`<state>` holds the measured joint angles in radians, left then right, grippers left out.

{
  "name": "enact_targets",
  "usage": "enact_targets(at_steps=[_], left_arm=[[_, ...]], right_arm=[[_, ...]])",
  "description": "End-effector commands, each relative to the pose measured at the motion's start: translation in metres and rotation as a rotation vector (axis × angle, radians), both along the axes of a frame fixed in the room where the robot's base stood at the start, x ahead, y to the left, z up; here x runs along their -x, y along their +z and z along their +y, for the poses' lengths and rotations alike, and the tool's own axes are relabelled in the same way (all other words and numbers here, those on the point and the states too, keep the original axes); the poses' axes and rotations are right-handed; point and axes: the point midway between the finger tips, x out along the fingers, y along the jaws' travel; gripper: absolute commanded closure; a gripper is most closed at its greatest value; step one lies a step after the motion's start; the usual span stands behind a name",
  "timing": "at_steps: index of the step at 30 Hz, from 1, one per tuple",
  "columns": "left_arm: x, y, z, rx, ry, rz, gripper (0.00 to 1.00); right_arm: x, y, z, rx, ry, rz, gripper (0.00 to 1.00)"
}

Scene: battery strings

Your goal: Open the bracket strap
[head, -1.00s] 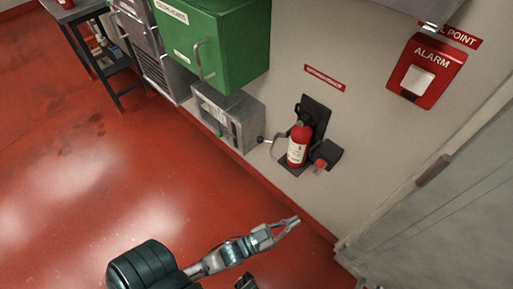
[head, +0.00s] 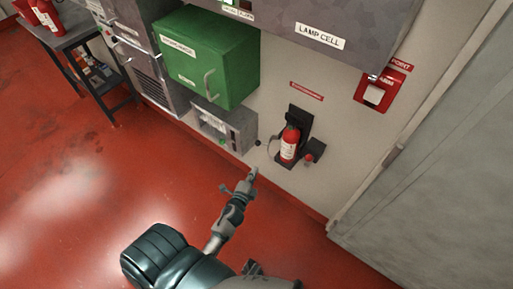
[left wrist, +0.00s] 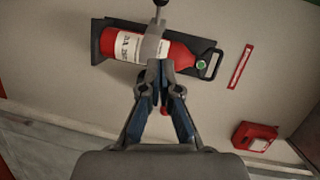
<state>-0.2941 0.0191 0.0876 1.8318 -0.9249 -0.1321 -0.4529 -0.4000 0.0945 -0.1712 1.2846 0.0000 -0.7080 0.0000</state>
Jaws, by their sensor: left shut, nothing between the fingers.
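A red fire extinguisher (head: 289,146) stands upright in a black wall bracket (head: 300,119) in the head view. The grey bracket strap (head: 271,147) curves at its left side, with a dark ball knob (head: 257,143) beyond it. In the left wrist view the extinguisher (left wrist: 180,53) lies sideways and the strap (left wrist: 152,43) crosses its front; the knob (left wrist: 160,3) is at the top edge. I cannot tell whether the strap is latched. My left gripper (head: 253,171) is shut and empty, in front of and below the extinguisher; its fingertips (left wrist: 160,66) overlap the strap's lower end in the wrist view.
A grey box unit (head: 238,127) stands left of the extinguisher, under a green cabinet (head: 205,60). A red alarm box (head: 374,93) is on the wall at right, near a grey door (head: 400,190). The red floor (head: 70,190) at left is clear.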

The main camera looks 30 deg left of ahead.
Motion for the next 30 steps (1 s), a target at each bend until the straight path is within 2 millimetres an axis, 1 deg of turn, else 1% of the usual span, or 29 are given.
enact_targets(at_steps=[5, 16, 19, 24, 30], left_arm=[[-0.022, -0.004, 0.004, -0.004, -0.001, -0.002, 1.0], [-0.098, -0.014, 0.018, 0.0, -0.001, -0.002, 1.0], [-0.105, -0.018, 0.033, -0.002, 0.0, -0.001, 1.0], [-0.114, -0.021, 0.047, 0.0, -0.001, -0.001, 1.0], [-0.117, -0.022, 0.051, 0.002, -0.002, -0.002, 1.0]], right_arm=[[0.001, -0.002, 0.0, 0.0, 0.0, 0.002, 0.6], [-0.008, 0.005, 0.002, -0.001, -0.001, -0.007, 0.6], [-0.01, 0.007, 0.002, -0.001, -0.002, -0.006, 0.6], [-0.012, 0.008, 0.001, 0.0, -0.002, -0.005, 0.6], [-0.016, 0.012, 0.002, -0.002, -0.002, -0.014, 0.6]])
